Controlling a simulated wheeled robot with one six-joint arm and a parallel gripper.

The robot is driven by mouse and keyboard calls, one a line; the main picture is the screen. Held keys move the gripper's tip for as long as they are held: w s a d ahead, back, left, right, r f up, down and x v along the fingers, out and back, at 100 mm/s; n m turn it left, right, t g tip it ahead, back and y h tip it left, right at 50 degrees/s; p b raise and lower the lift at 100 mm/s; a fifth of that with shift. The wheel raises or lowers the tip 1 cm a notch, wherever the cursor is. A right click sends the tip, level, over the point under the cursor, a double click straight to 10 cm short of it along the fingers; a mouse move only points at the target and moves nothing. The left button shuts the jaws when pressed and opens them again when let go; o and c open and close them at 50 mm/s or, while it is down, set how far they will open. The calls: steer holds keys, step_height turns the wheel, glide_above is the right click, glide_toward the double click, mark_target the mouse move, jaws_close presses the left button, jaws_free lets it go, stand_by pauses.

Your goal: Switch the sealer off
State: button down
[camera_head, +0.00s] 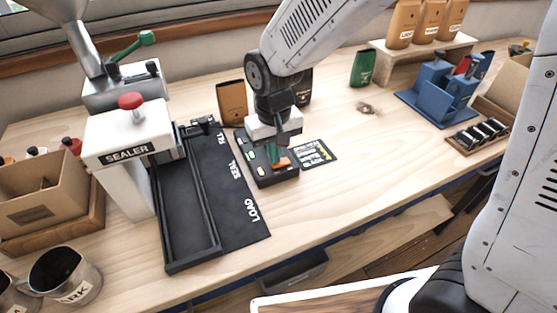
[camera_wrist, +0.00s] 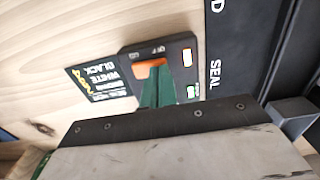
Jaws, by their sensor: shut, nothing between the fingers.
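The sealer (camera_head: 128,153) is a white machine with a red knob, at the left in the head view. To its right, past the black SEAL/LOAD mat, a small black switch box (camera_head: 266,178) lies on the table. It has an orange rocker (camera_head: 281,162), which also shows in the wrist view (camera_wrist: 148,67) beside OFF lettering. Lit indicators (camera_wrist: 187,58) show on the box's edge. My gripper (camera_head: 273,156) is shut and empty, with its green fingertips (camera_wrist: 155,70) right at the rocker. They partly cover it; I cannot tell whether they touch it or which way it is tipped.
A black mat with a railed track (camera_head: 190,215) lies left of the box, and a printed card (camera_head: 314,152) lies right of it. A brown pouch (camera_head: 232,102) stands behind. A blue holder (camera_head: 440,95) stands at the back right. The front right tabletop is clear.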

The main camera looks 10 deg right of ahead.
steer(key=shift+f, duration=0.3)
steer(key=shift+r, duration=3.55)
steer(key=s+d+r+m, duration=0.1)
steer(key=s+d+r, duration=0.2)
steer(key=s+d, duration=0.3)
steer(key=s+d+r+m+t, duration=0.1)
steer(key=s+d+r, duration=0.2)
steer(key=s+d, duration=0.4)
steer(key=s+d+r+m, duration=0.1)
steer(key=s+d+r, duration=0.2)
steer(key=s+d, duration=0.3)
steer(key=shift+s+d+r, duration=0.2)
steer(key=shift+s+d, duration=0.05)
steer(key=shift+d, duration=0.6)
